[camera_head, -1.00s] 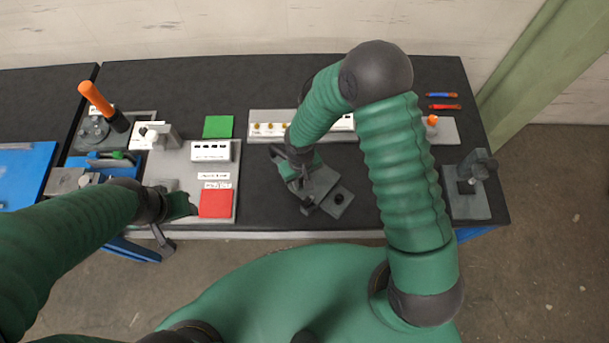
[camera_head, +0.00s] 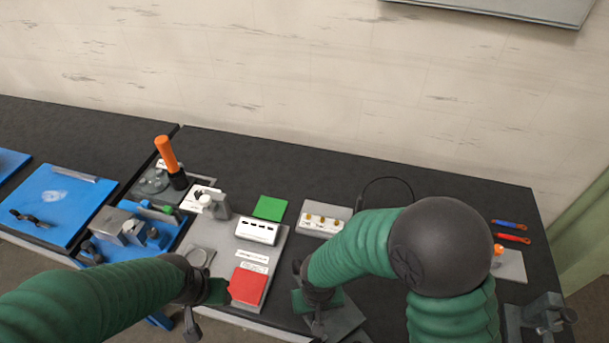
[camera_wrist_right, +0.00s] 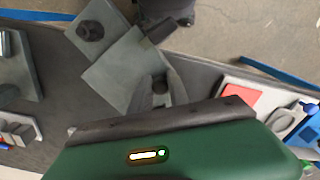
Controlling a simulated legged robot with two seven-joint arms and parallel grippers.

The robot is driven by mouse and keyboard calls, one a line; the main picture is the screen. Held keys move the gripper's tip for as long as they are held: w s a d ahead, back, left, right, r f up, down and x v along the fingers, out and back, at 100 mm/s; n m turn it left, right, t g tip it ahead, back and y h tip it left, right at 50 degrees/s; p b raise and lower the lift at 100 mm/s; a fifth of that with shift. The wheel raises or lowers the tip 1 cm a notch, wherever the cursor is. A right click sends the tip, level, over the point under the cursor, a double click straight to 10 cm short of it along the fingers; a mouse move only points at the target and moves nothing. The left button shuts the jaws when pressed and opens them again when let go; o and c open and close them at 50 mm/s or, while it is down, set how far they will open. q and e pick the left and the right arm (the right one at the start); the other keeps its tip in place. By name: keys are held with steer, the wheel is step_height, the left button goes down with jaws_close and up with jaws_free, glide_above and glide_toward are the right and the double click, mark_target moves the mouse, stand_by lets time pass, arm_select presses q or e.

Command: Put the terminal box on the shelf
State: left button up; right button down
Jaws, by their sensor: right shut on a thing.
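Which object is the terminal box is not clear. A white box with several dark slots (camera_head: 257,231) sits on the grey board at the centre. A white block with brass knobs (camera_head: 322,221) stands right of it. My right gripper (camera_wrist_right: 160,88) is shut around a small dark knob on a grey plate (camera_wrist_right: 118,72); part of this grey piece shows low in the head view (camera_head: 345,318), mostly behind my arm. My left gripper (camera_head: 205,308) is over the board's front edge, beside the red pad; its jaw gap is unclear. A grey panel (camera_head: 500,8), possibly the shelf, is on the wall.
A red pad (camera_head: 248,286) and a green pad (camera_head: 269,208) lie on the board. An orange-handled tool (camera_head: 166,154) stands at the left near blue fixtures. A grey clamp (camera_head: 545,315) is at the right edge. The table's back strip is mostly clear.

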steer(key=shift+m, duration=0.6)
steer(key=w+d+b, duration=0.1)
steer(key=d, duration=0.1)
steer(key=w+d+b, duration=0.1)
steer(key=w+d, duration=0.1)
steer(key=d, duration=0.1)
steer(key=w+d+b, duration=0.1)
steer(key=w+d, duration=0.1)
steer(key=shift+w+d+f, duration=0.2)
steer(key=shift+w+d, duration=0.05)
steer(key=shift+d, duration=0.15)
arm_select(q)
steer(key=s+b+x, duration=0.1)
steer(key=b+x, duration=0.1)
steer(key=x, duration=0.4)
steer(key=shift+s+d+f+b, duration=0.15)
steer(key=shift+d+f+b, duration=0.05)
steer(key=shift+f+b, duration=0.2)
arm_select(e)
steer(key=w+d+r, duration=0.1)
steer(key=w+d, duration=0.1)
steer(key=d, duration=0.6)
steer(key=shift+w+d+r+m, duration=0.15)
steer(key=shift+d+r+m, duration=0.15)
steer(key=shift+d+m, duration=0.1)
arm_select(q)
steer(key=shift+a, duration=0.2)
steer(key=shift+c, duration=0.4)
arm_select(e)
steer(key=shift+a, duration=0.25)
